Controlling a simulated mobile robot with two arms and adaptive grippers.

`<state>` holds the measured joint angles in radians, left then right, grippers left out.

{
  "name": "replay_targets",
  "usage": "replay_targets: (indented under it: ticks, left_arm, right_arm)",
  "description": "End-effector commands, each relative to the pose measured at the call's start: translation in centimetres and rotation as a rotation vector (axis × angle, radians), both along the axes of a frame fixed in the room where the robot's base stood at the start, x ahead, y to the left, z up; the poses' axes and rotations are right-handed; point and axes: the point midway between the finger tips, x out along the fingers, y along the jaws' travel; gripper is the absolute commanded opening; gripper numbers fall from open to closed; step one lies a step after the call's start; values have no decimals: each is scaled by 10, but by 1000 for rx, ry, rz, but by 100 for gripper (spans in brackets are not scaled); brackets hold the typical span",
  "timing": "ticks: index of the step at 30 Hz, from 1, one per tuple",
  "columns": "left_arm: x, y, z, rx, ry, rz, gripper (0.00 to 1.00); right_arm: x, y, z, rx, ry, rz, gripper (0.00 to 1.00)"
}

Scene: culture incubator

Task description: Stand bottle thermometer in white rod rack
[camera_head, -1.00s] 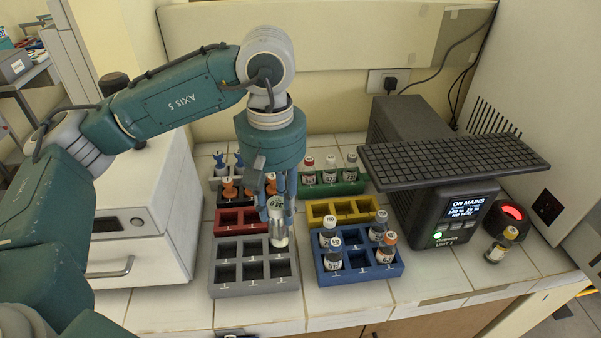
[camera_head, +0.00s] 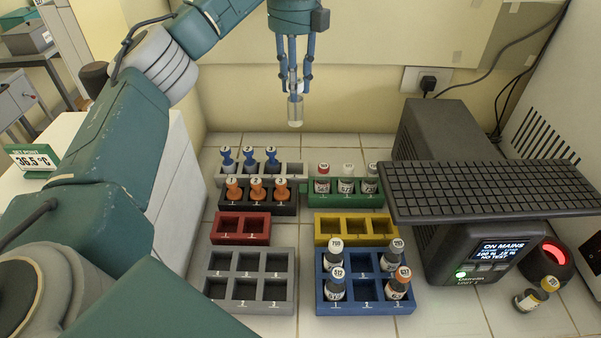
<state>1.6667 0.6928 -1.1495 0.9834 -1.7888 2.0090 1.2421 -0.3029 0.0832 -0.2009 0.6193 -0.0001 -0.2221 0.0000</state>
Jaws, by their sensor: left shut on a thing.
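My left gripper (camera_head: 295,84) is shut on the bottle thermometer (camera_head: 295,112), a small clear bottle with a pale lower part. It hangs upright in the air near the back wall, above and behind the racks. Its upper part is partly hidden by the fingers. The white rod rack (camera_head: 304,170) stands at the back left of the bench. Several slots hold blue-topped rods (camera_head: 250,158), and its right end, below the bottle in the picture, looks free. My right gripper is not in view.
A black rack (camera_head: 293,202) with orange-topped rods is in front of the white one. Green (camera_head: 347,201), red (camera_head: 241,236), yellow (camera_head: 317,232), grey (camera_head: 252,308) and blue (camera_head: 366,308) racks stand around it. A loose bottle (camera_head: 532,297) lies there.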

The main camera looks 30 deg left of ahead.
Motion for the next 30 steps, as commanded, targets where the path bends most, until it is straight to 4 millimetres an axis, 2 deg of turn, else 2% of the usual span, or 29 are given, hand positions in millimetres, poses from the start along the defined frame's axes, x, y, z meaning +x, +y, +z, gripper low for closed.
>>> replay_targets:
  ticks: [5,9,21,30]
  left_arm:
    - [1,7,-5,-1,2,148,0]
    - [0,8,-36,0,6,157,0]
    - [0,8,-133,0,4,154,0]
    - [0,8,-166,1,3,154,0]
  right_arm:
    - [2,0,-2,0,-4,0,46]
    - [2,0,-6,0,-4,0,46]
    - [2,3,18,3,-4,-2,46]
    - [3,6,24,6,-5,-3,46]
